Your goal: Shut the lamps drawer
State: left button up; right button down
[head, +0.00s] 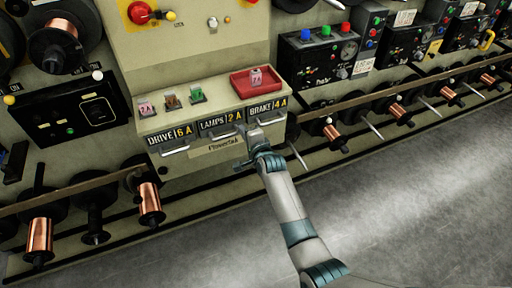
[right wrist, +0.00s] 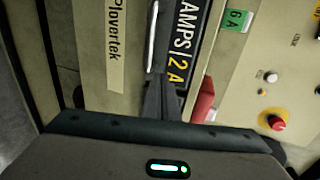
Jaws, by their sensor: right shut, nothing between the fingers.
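My right gripper (head: 250,133) is shut and empty, in front of the drawer's right end. Its fingers (right wrist: 161,94) point at the front near the handle's end; I cannot tell whether they touch. My left gripper is out of view.
The drive drawer (head: 168,136) is on the left and the brake drawer (head: 267,108) on the right. A red tray (head: 242,86) and several small tagged blocks sit on the ledge above. Rails with copper spools (head: 149,203) flank the console. The grey floor (head: 400,220) is clear.

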jog(key=b+v, duration=0.1)
jog(key=v, duration=0.9)
jog(key=shift+f, duration=0.2)
dwell(0.5)
